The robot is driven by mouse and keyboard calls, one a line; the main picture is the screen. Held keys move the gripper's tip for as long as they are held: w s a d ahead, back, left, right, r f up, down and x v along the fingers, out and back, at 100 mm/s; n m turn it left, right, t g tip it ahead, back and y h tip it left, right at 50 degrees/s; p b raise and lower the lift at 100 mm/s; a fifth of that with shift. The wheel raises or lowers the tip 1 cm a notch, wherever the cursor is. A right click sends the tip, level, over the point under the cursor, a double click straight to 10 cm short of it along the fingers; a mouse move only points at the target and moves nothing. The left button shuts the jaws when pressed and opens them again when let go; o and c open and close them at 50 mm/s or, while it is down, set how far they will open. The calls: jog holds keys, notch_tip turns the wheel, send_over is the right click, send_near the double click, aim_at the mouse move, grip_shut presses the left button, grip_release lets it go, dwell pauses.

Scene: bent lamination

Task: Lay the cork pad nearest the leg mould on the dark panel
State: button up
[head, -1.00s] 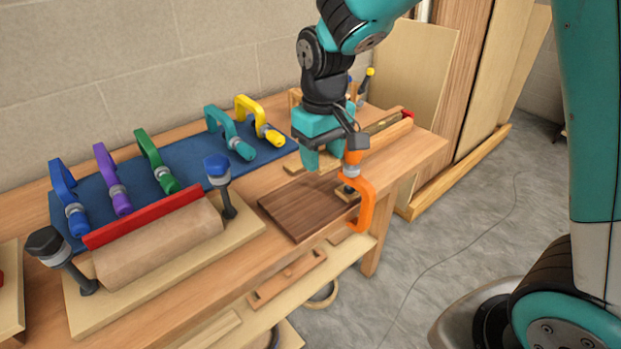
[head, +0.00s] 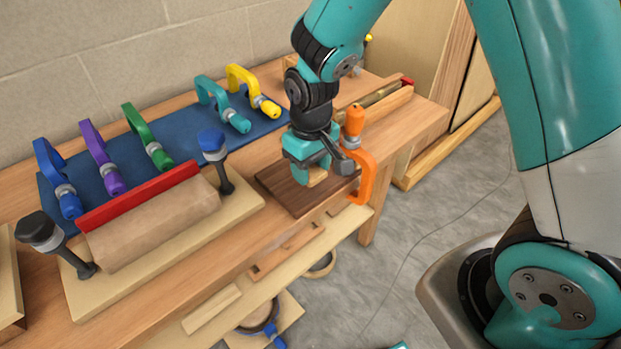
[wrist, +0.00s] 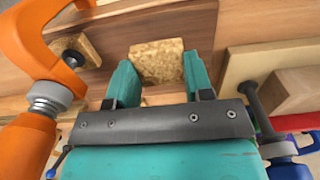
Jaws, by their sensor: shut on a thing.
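My gripper (head: 312,176) is over the dark panel (head: 283,188), which lies near the bench's front edge. It is shut on a small cork pad (wrist: 157,60), seen between the teal fingers in the wrist view and partly visible below them in the head view (head: 317,178). I cannot tell whether the pad touches the panel. An orange clamp (head: 363,176) stands at the panel's right edge, with a small pad (wrist: 90,50) under its screw in the wrist view. The leg mould (head: 155,228), a tan rounded block with a red strip, is left of the panel.
Two upright clamps, black-topped (head: 40,232) and blue-topped (head: 212,146), flank the mould on its pale board (head: 245,206). A blue mat (head: 180,140) behind carries several coloured clamps. The orange clamp stands close beside my gripper. A long wooden piece (head: 385,98) lies behind right.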

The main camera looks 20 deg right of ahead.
aim_at(311, 171)
jog(key=shift+f, duration=1.95)
jog(key=shift+f, duration=0.2)
jog(key=o, duration=0.9)
jog(key=shift+r, duration=0.2)
notch_tip(311, 171, up, 12)
jog(key=shift+s+b, duration=0.1)
jog(key=shift+b, duration=0.25)
jog(key=s+a+r+n+y, duration=0.1)
jog(key=s+a+r+y, duration=0.1)
jog(key=s+r, duration=0.3)
jog(key=s+a+r+n+y, duration=0.2)
jog(key=s+r, duration=0.2)
jog(key=s, duration=1)
jog(key=shift+a+r, duration=0.2)
jog(key=shift+r, duration=0.15)
